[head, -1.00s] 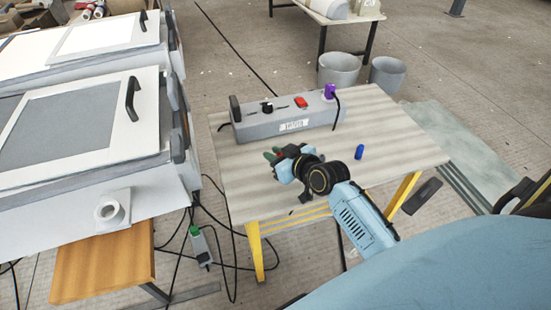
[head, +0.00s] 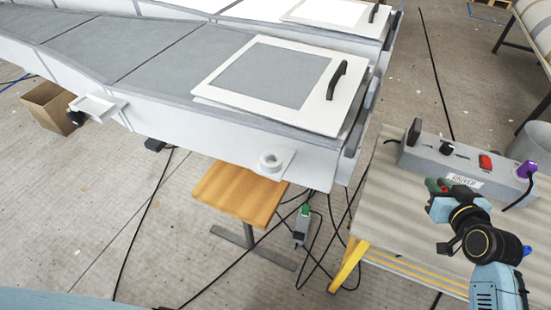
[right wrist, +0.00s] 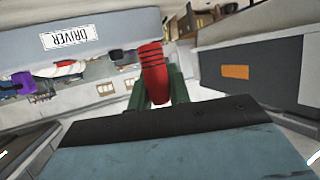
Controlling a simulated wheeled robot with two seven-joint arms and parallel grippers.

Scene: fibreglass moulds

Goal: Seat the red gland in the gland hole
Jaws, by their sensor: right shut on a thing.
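My right gripper (head: 438,185) is over the striped table, in front of the grey driver box. In the right wrist view its green fingers are shut on the red gland (right wrist: 152,72), a ribbed red piece that points away from the wrist. In the head view the gland is mostly hidden by the gripper. A white round collar with a hole (head: 271,159), which looks like the gland hole, sits on the near end wall of the white mould (head: 225,130). The gripper is well to its right and apart from it. My left gripper is not in view.
The driver box (head: 465,165) has a red switch and a purple plug (head: 526,169). A wooden stool (head: 238,192) stands below the collar. Cables and a small green-and-grey unit (head: 302,224) lie between stool and table (head: 385,215). A blue piece (head: 527,250) shows behind my right arm.

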